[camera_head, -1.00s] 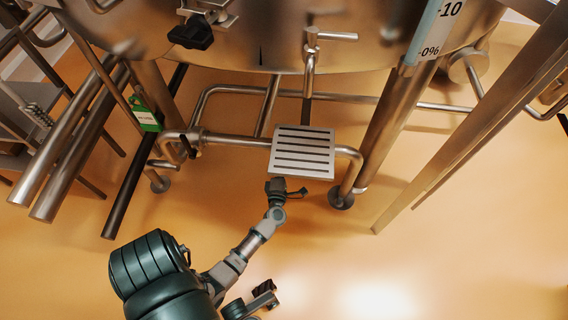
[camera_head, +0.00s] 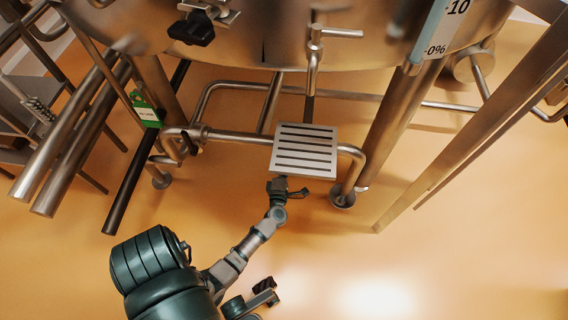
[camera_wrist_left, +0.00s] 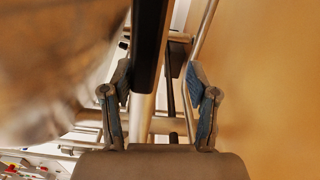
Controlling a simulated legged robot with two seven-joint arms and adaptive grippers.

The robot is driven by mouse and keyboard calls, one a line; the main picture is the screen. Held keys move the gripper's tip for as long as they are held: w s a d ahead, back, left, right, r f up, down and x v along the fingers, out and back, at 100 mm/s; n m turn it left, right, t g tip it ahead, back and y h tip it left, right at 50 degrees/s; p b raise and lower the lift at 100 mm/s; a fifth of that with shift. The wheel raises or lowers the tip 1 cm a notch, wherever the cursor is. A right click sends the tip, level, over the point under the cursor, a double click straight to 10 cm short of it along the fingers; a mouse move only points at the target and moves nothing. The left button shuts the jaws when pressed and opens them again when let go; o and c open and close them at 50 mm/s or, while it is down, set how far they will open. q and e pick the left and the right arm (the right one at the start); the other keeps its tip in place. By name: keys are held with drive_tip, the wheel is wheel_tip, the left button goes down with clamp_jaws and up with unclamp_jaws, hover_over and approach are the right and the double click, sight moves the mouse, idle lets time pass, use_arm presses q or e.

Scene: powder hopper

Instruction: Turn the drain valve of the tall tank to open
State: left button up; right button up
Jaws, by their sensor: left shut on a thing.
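The tall steel tank (camera_head: 330,50) fills the top of the head view, with a label and pipework below it. My left gripper (camera_head: 277,186) is at the front edge of the slotted plate (camera_head: 304,150) under the tank. A small dark piece (camera_head: 298,192) sticks out to its right. In the left wrist view, my left gripper's fingers (camera_wrist_left: 158,100) stand on either side of a dark handle-like bar (camera_wrist_left: 150,45). I take this bar as the held thing, but contact is not clear. The valve's position cannot be read.
Steel pipes (camera_head: 235,138), tank legs (camera_head: 395,125) and a sloping beam (camera_head: 470,120) surround the work area. A green tag (camera_head: 146,112) hangs at the left. A dark gripper-like part (camera_head: 265,292), possibly my right gripper, is at the bottom. Orange floor is clear at right.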

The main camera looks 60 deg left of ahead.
use_arm(q)
drive_tip(key=shift+s+d+f, duration=0.1)
drive_tip(key=shift+s+f, duration=0.05)
drive_tip(key=shift+f, duration=0.15)
drive_tip(key=v, duration=1.1)
drive_tip(key=shift+d+r, duration=0.2)
drive_tip(key=shift+d, duration=0.2)
drive_tip(key=shift+s+a, duration=0.15)
